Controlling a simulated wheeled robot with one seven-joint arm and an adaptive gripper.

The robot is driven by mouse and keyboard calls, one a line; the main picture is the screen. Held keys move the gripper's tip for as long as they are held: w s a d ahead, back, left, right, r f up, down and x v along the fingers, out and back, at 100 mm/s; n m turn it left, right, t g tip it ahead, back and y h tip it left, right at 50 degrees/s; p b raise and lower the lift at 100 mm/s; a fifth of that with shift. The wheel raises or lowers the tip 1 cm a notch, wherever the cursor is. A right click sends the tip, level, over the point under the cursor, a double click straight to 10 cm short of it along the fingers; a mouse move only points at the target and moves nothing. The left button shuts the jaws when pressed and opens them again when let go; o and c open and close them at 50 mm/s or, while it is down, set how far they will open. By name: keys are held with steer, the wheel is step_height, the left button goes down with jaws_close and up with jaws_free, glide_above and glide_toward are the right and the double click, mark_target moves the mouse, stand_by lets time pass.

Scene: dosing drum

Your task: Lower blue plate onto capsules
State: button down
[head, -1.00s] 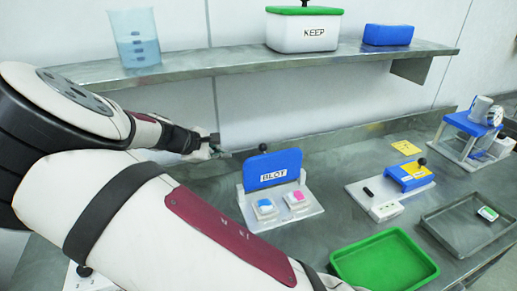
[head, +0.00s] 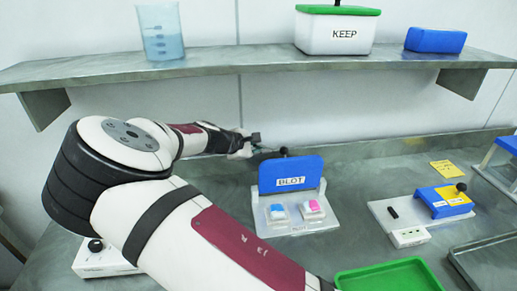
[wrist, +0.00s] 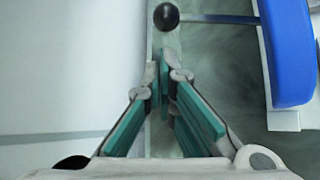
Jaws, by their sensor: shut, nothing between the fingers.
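The blue plate (head: 292,172), labelled BLOT, stands upright on a pale base (head: 292,223). A black ball knob (head: 284,151) is at its top edge. Two capsules, one blue (head: 277,211) and one pink (head: 312,206), sit uncovered in clear holders on the base in front of the plate. My gripper (head: 262,148) is behind and left of the plate, close to the knob. In the wrist view the teal-padded fingers (wrist: 163,62) are shut and empty. The knob (wrist: 166,17) is just beyond the fingertips, on a rod from the blue plate (wrist: 289,50). Contact is not visible.
A shelf (head: 230,62) runs above the bench, holding a beaker (head: 160,32), a KEEP box (head: 337,33) and a blue block (head: 435,39). A green tray (head: 388,280) is front right. Another blue-topped fixture (head: 443,201) stands right of the plate. The back wall is close behind my gripper.

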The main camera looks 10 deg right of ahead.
steer(key=x, duration=0.5)
steer(key=shift+w+d+f, duration=0.15)
steer(key=shift+d+f, duration=0.1)
steer(key=shift+s+r+t+p, duration=0.25)
steer(key=shift+r+t+p, duration=0.05)
steer(key=shift+r+p, duration=0.15)
